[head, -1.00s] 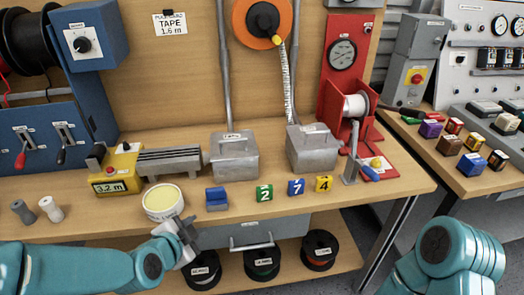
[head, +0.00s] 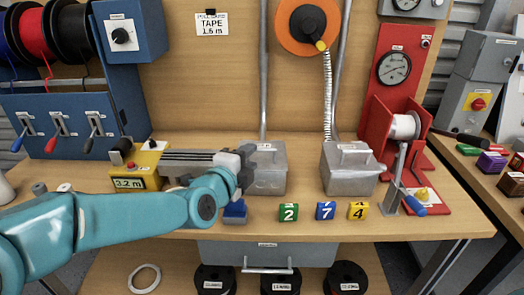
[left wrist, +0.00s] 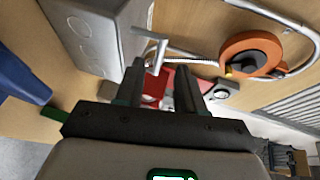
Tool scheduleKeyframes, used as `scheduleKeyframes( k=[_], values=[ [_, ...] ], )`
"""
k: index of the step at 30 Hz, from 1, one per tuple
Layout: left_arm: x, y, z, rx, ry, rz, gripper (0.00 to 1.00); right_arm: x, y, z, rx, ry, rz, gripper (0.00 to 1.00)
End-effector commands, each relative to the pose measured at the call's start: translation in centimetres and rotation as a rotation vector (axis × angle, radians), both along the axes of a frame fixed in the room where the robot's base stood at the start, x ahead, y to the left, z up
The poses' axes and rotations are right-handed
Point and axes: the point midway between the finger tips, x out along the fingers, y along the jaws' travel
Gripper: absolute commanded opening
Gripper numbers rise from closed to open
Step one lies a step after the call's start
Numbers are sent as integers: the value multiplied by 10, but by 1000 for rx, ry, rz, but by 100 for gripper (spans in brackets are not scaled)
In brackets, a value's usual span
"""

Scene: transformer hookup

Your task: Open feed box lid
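Two grey metal boxes with lids and small handles stand on the bench: the left box (head: 270,178) and the right box (head: 348,178). Both lids look shut. Their labels are too small to read. My left gripper (head: 245,160) is at the left box's left side, at about lid height, and hides part of that box. In the left wrist view its two fingers (left wrist: 160,68) are apart, with a grey box (left wrist: 88,40) at upper left. A pale T-shaped lid handle (left wrist: 153,48) shows between and just beyond the fingertips. I cannot tell whether they touch it. My right gripper is out of view.
Numbered blocks, green (head: 288,212), blue (head: 326,211) and yellow (head: 358,210), sit along the front. A blue holder (head: 235,213) is below my gripper. A red reel stand (head: 385,125) is to the right. An orange tape reel (head: 308,25) hangs on the back board.

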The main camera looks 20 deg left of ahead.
Motion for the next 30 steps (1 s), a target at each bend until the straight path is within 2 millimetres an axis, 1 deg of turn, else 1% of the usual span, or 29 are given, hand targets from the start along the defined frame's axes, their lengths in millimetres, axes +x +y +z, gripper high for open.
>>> scheduleKeyframes(
  k=[1, 3, 6, 9, 14, 20, 21, 23, 24, 25, 30],
  values=[
    [13, -3, -4, 0, 3, -2, 38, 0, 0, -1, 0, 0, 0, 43],
    [27, -5, -6, 0, 3, -2, 38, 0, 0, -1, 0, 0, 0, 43],
    [44, -8, -9, 0, 2, -3, 38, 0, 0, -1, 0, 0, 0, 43],
    [56, -10, -10, -1, 1, -4, 38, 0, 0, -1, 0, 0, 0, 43],
    [65, -12, -12, -1, 2, -5, 38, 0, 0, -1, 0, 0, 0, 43],
    [65, -12, -11, -1, 1, -5, 38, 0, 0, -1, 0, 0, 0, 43],
    [65, -12, -12, -1, 1, -5, 35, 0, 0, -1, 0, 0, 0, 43],
    [65, -12, -11, -1, 1, -5, 15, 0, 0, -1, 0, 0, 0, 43],
    [65, -12, -11, -1, 1, -5, 2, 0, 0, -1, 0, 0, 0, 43],
    [65, -12, -11, -1, 1, -5, 0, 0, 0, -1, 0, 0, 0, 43],
    [65, -12, -11, -1, 2, -5, 0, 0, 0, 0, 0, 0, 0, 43]
  ],
)
